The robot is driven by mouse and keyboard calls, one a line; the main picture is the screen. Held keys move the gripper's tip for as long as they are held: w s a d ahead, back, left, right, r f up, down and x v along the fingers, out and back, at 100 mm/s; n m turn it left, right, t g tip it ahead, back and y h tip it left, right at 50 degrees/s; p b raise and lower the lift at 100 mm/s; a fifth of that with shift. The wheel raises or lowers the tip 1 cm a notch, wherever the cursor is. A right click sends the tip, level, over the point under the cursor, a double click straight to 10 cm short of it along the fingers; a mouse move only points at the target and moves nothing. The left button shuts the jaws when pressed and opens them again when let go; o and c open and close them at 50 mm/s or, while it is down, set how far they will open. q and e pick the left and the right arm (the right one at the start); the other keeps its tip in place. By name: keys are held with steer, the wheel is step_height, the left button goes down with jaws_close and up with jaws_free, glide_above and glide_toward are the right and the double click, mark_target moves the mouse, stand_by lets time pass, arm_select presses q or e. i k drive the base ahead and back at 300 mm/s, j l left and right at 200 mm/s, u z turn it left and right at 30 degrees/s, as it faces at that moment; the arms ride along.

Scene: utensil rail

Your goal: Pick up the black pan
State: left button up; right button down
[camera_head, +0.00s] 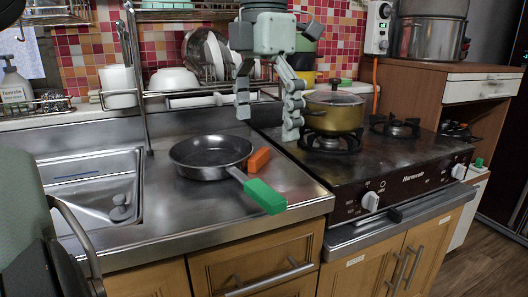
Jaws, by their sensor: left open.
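The black pan (211,151) rests upright on the steel counter between the sink and the stove. It looks dark grey and empty, and its green handle (265,196) points toward the front right, near the counter's front edge. My left gripper (267,124) hangs from the top of the view with its fingers spread and pointing down. Nothing is between them. In the picture it is above and to the right of the pan, apart from it; its exact height is hard to tell. My right gripper is not in view.
An orange block (259,159) sits right beside the pan near the handle's base. A lidded yellow pot (333,115) stands on the stove (395,170) at the right. The sink (95,185) is at the left. The counter in front of the pan is clear.

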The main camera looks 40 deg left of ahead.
mark_target(212, 157)
steer(key=k+l, duration=0.8)
steer(key=l, duration=0.15)
